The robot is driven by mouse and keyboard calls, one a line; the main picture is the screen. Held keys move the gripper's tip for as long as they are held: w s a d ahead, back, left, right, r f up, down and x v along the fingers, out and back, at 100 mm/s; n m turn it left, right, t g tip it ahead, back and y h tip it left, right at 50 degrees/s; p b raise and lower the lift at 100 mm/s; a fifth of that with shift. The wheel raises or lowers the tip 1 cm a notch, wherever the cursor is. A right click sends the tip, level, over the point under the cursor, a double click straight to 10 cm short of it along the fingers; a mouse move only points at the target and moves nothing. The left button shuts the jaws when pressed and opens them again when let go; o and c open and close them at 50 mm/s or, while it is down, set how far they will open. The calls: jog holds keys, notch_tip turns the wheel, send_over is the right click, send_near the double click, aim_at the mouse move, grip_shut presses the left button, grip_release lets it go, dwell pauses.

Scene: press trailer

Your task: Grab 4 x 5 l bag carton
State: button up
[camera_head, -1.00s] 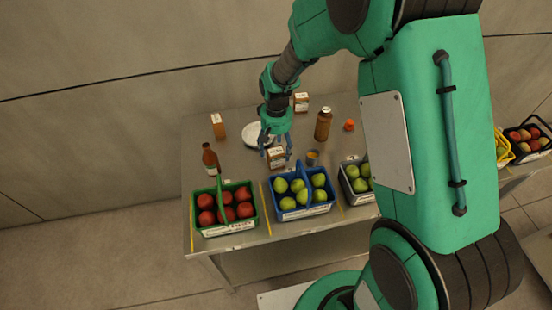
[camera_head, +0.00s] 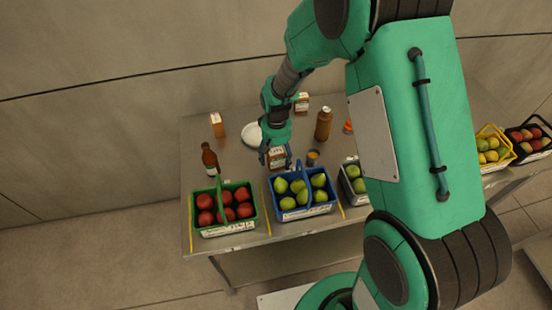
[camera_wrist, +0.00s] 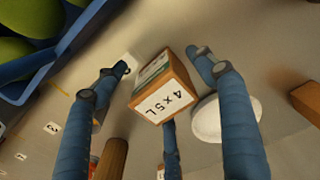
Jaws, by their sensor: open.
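The small brown carton (camera_wrist: 160,103) marked "4 x 5 L" stands between my gripper's fingers in the wrist view, with gaps between it and the fingers. My gripper (camera_wrist: 162,80) is open, with blue fingers spread on several sides of the carton. In the head view my gripper (camera_head: 277,155) points down over the carton (camera_head: 277,161), behind the blue basket. The fingers hide part of the carton there.
The blue basket (camera_head: 304,211) of green pears stands close in front of the carton.

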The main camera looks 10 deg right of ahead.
jog(key=c, duration=1.5)
jog(key=shift+r, duration=0.15)
jog(key=shift+r+p, duration=0.8)
jog(key=shift+r, duration=4.1)
